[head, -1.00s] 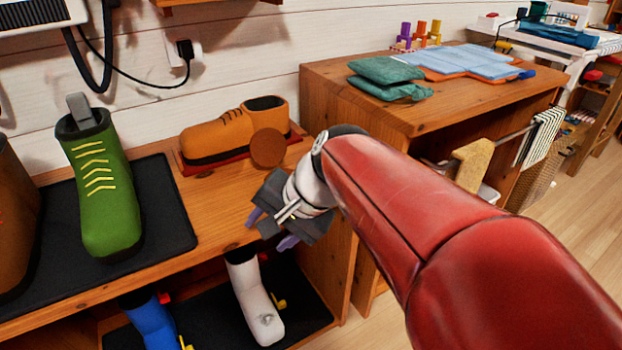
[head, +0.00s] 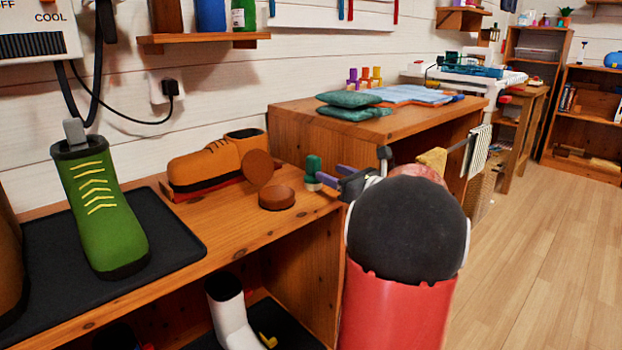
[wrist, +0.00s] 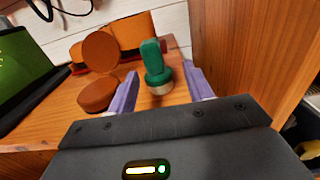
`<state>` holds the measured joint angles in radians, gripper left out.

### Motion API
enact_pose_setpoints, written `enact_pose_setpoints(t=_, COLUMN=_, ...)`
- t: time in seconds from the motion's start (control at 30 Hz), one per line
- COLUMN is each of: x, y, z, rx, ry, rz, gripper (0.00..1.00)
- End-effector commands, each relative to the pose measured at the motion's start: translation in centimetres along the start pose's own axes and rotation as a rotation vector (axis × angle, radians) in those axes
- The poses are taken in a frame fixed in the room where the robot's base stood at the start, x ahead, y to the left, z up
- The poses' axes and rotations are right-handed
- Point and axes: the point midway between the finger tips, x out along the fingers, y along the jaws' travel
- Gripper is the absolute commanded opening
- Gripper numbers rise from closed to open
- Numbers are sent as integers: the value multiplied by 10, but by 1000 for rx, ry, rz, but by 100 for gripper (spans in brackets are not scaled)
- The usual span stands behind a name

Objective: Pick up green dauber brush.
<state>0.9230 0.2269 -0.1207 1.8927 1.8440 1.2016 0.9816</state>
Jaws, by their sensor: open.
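The green dauber brush (head: 313,172) stands upright on the wooden bench top near its right end, in the head view. It has a green knobbed handle and a pale lower end. In the wrist view the brush (wrist: 155,66) is ahead of and between the two purple fingers. My gripper (head: 330,174) is open and empty, low over the bench just right of the brush. The wrist view shows both fingers of my gripper (wrist: 158,87) spread apart, with the left one beside the brown round tin. Whether a finger touches the brush I cannot tell.
A brown round tin (head: 277,197) with its lid (head: 259,168) leaning behind it stands left of the brush. An orange-brown shoe (head: 205,165) lies behind. A green boot (head: 100,210) stands on a black mat (head: 180,245). A wooden panel (wrist: 228,50) rises close on the right.

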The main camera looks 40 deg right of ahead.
Motion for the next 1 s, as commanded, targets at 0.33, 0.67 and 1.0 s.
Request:
enact_pose_setpoints(t=0.33, x=47, y=11, z=-6, rx=-3, ry=2, rz=6, gripper=51)
enact_pose_setpoints(t=0.67, x=67, y=10, z=-5, rx=-4, ry=3, rz=2, gripper=51)
enact_pose_setpoints(t=1.0, x=67, y=10, z=-5, rx=-4, ry=3, rz=2, gripper=20)
